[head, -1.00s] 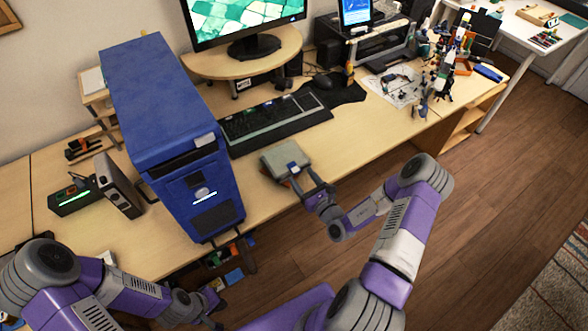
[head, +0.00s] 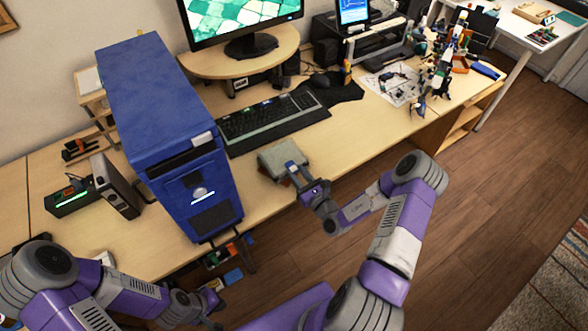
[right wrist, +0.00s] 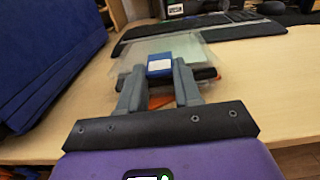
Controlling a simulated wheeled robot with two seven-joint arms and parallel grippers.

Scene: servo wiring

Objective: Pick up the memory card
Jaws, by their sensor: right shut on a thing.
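The memory card (right wrist: 160,65) is a small blue piece with a white edge, seen in the right wrist view between the fingertips. My right gripper (right wrist: 160,75) is shut on it, with a finger against each side. In the head view my right gripper (head: 293,170) is over the near edge of a pale grey-green case (head: 280,153) on the desk, and the card is too small or hidden to make out there. I cannot tell whether the card still touches what lies below. My left gripper (head: 213,312) is low in the head view, away from the desk top, its jaws unclear.
A blue computer tower (head: 170,130) stands left of the case. A keyboard (head: 270,118) lies behind the case, below the monitor (head: 240,20). Bare desk (head: 355,135) lies to the right. A dark flat item (right wrist: 206,73) sits behind the fingers.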

